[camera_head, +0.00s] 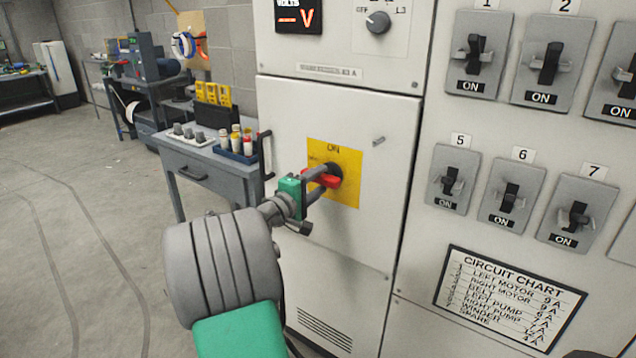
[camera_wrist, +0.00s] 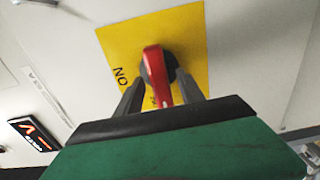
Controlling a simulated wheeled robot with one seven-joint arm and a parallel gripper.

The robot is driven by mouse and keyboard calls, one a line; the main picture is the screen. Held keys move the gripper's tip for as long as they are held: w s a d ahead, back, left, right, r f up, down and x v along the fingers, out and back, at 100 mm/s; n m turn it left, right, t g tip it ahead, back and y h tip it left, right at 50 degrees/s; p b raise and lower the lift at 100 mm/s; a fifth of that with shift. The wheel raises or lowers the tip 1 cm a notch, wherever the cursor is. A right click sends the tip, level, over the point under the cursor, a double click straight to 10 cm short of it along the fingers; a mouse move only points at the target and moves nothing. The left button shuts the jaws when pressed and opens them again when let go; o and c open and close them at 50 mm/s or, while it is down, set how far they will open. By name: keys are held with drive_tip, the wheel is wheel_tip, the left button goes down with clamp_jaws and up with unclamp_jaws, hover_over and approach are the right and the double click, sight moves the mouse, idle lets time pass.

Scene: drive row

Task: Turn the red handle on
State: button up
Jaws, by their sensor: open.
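The red handle (camera_head: 323,178) sits on a dark round hub over a yellow plate (camera_head: 348,190) on the light cabinet door. The plate has "ON" printed at its top in the head view. The handle points left and slightly down from the hub there, away from "ON". In the wrist view the red handle (camera_wrist: 157,75) lies between the two dark fingers of my gripper (camera_wrist: 158,88). My gripper (camera_head: 318,182) is open around the handle, one finger on each side. Small gaps show beside the handle in the wrist view. My fingers hide part of the plate's lettering.
A grey workbench (camera_head: 215,165) with bottles and yellow meters stands left of the cabinet. Several black breaker switches and a circuit chart (camera_head: 508,300) are at right. The floor (camera_head: 85,230) at left is clear.

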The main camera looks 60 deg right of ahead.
clamp_jaws()
idle(0.5)
idle(0.9)
